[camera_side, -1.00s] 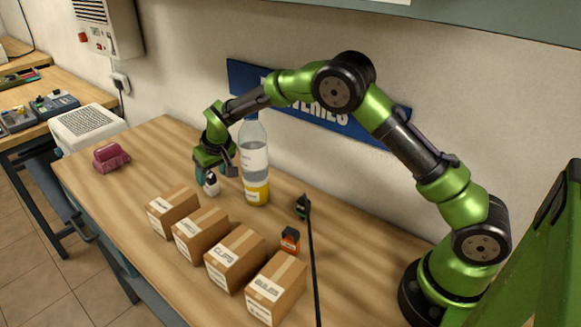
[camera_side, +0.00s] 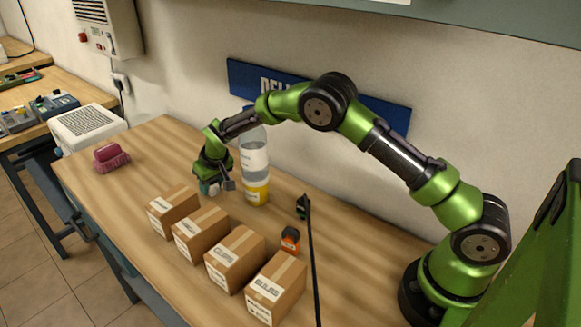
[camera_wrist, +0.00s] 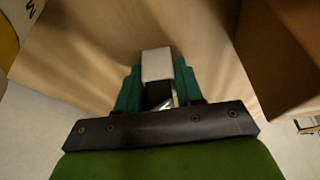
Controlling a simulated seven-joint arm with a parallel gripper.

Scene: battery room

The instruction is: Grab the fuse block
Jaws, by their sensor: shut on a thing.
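A small white and black block (camera_wrist: 157,62), which I take to be the fuse block, sits between the green fingers of my gripper (camera_wrist: 158,76) in the wrist view. Its white end points away from the palm and its dark part lies deeper between the fingers. In the side view my gripper (camera_side: 209,187) is low over the wooden bench, left of the bottle, and is shut on the block. The fingers and wrist hide most of the block there. I cannot tell whether it touches the bench.
A clear bottle (camera_side: 254,157) with a yellow base stands just right of my gripper. Several cardboard boxes (camera_side: 236,258) line the bench front. An orange and black item (camera_side: 290,240) and a small dark item (camera_side: 302,207) are to the right. A maroon object (camera_side: 111,157) lies left; bench around it is clear.

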